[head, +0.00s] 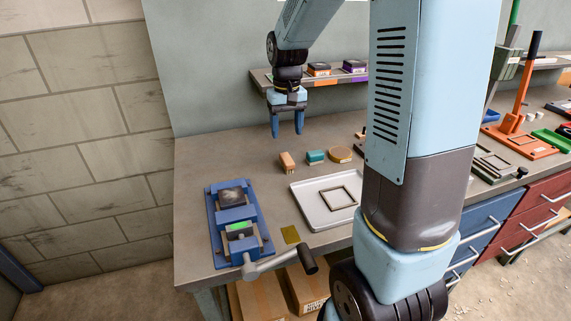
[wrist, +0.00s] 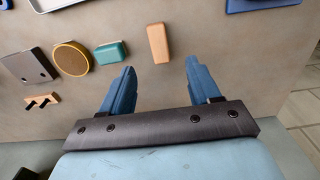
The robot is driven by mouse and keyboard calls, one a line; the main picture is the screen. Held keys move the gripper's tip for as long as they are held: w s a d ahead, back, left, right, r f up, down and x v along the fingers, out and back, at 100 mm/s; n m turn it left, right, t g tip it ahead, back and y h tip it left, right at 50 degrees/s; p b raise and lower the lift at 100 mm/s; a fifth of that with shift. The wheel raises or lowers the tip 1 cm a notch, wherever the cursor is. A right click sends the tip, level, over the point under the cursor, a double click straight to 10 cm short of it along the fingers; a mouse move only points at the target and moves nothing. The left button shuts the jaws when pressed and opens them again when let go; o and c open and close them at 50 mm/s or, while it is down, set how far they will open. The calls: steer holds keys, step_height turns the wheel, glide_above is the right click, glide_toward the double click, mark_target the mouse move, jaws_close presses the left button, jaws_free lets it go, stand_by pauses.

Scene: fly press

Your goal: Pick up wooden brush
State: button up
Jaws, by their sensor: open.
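The wooden brush appears to be the narrow orange-brown block (head: 287,161) lying on the bench, left of a teal block; any bristles are too small to tell. In the wrist view the brush (wrist: 157,43) lies beyond the fingertips, roughly in line with the gap between them. My gripper (head: 287,132) is open and empty, pointing down above the bench behind the brush, apart from it. Its two blue fingers also show in the wrist view (wrist: 160,68).
The teal block (head: 316,156) and a round tan-rimmed disc (head: 340,154) lie to the brush's right. A pale tray (head: 310,208) and a blue press fixture (head: 222,258) with a grey handle stand nearer. A shelf (head: 262,80) hangs on the back wall. Bench left of the brush is clear.

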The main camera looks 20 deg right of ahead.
mark_target(287, 158)
step_height(287, 158, down, 11)
steer(key=shift+w+d+f, duration=0.1)
steer(key=shift+d+f, duration=0.05)
stand_by(0.5)
steer(key=shift+c, duration=0.2)
steer(key=c, duration=1.1)
steer(key=shift+r, duration=0.3)
step_height(287, 158, up, 2)
steer(key=shift+r, duration=0.2)
steer(key=s+a+r, duration=0.3)
steer(key=s+r, duration=0.7)
steer(key=s, duration=0.3)
steer(key=shift+s+a, duration=0.2)
steer(key=shift+s, duration=0.1)
